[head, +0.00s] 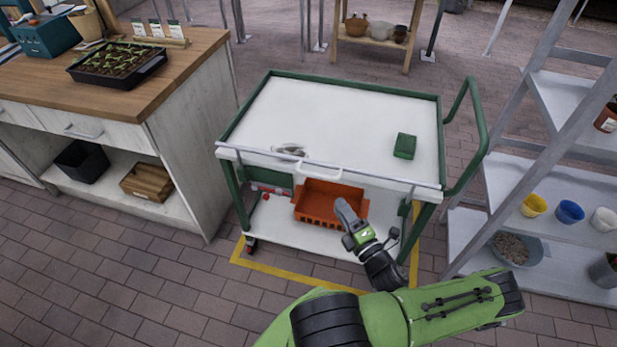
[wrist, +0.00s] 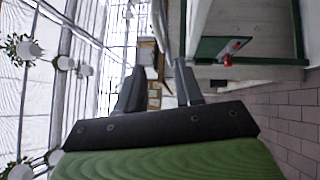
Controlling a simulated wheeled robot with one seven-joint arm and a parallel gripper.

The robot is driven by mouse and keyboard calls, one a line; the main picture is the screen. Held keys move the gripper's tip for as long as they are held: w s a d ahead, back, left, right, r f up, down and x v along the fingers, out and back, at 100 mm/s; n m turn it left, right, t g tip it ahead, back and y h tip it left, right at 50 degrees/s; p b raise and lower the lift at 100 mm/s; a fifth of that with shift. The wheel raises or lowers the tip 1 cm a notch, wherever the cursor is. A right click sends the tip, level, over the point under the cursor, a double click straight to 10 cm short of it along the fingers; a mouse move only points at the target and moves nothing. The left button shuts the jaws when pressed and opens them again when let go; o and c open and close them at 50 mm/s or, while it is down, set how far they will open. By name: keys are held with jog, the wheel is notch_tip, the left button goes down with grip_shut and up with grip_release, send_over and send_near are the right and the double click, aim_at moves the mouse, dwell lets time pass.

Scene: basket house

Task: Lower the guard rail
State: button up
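The guard rail (head: 255,153) is a thin pale grey bar along the near edge of the green-framed cart's white top (head: 340,115). It runs nearly the full width of that edge, at about the height of the top. A white U-shaped handle (head: 318,175) hangs at its middle. My gripper (head: 341,204) is in front of the cart, below and a little right of the handle, apart from it. In the wrist view my gripper (wrist: 160,66) has its two grey fingers spread with nothing between them. The rail cannot be made out there.
A green block (head: 404,146) and a small shiny metal item (head: 289,150) lie on the cart top. An orange crate (head: 330,203) stands on its lower shelf. A wooden counter (head: 190,62) is at left and a grey shelf rack (head: 520,170) at right. Brick floor in front is clear.

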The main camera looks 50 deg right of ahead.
aim_at(317, 174)
jog(key=b+x, duration=0.1)
jog(key=x, duration=1.2)
jog(key=shift+w+f, duration=0.1)
jog(key=shift+w, duration=0.15)
jog(key=shift+c, duration=0.5)
grip_shut()
